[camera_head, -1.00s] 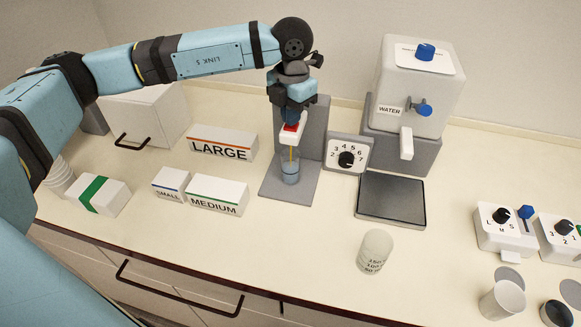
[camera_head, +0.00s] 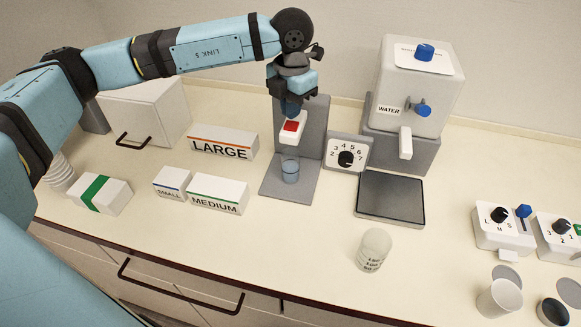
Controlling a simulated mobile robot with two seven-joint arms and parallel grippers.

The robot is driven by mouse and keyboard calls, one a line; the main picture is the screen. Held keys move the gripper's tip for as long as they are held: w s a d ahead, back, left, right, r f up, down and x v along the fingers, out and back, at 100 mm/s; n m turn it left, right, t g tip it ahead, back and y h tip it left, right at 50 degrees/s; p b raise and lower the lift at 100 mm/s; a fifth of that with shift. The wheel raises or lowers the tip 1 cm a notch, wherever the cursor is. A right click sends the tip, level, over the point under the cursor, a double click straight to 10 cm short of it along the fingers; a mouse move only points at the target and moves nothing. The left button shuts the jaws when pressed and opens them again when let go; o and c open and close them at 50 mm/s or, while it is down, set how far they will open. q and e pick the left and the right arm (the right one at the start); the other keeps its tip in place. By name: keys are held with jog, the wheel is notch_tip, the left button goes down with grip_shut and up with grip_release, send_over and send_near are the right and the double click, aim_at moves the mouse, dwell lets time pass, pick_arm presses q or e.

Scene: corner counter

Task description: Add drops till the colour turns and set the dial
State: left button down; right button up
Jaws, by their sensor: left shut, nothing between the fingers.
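My left gripper (camera_head: 291,108) is shut and empty, just above the white dropper head with its red button (camera_head: 291,127) on the grey stand (camera_head: 313,130). A small glass (camera_head: 290,171) with bluish liquid stands on the stand's base below the dropper head. No drop or stream shows between them. My right gripper is not in view.
The water dispenser (camera_head: 418,85) and a dark tray (camera_head: 391,197) are to the right. Boxes marked LARGE (camera_head: 222,144), SMALL (camera_head: 172,184) and MEDIUM (camera_head: 217,194) are left. The front middle counter is mostly clear.

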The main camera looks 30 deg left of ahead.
pick_arm(q)
notch_tip(320, 180, up, 6)
jog(key=p, duration=0.2)
dwell(0.3)
dwell(0.5)
